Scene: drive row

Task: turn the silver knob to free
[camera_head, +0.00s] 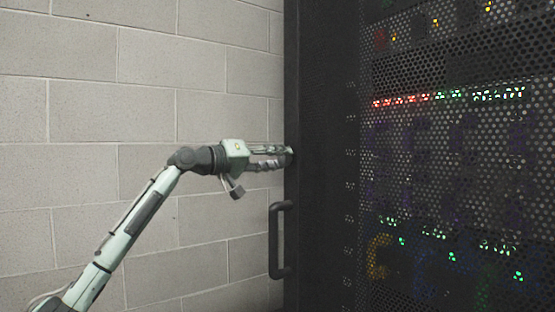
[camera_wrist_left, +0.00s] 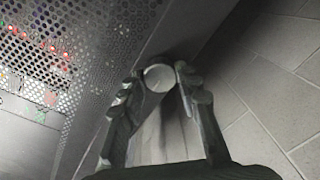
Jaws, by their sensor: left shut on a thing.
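The silver knob (camera_wrist_left: 159,77) shows in the left wrist view as a pale round piece between the two fingertips. My left gripper (camera_head: 288,156) is at the left edge of the dark rack door and points to the right. In the left wrist view my left gripper (camera_wrist_left: 158,82) is shut on the knob, with one finger on each side. In the head view the knob is hidden by the fingertips. Any mark that tells the knob's turned position cannot be made out. My right gripper is in neither view.
A black vertical bar handle (camera_head: 276,240) is on the rack edge below my left gripper. The rack's perforated door (camera_head: 450,190) fills the right side, with small coloured lights behind it. A grey block wall (camera_head: 80,120) stands at the left.

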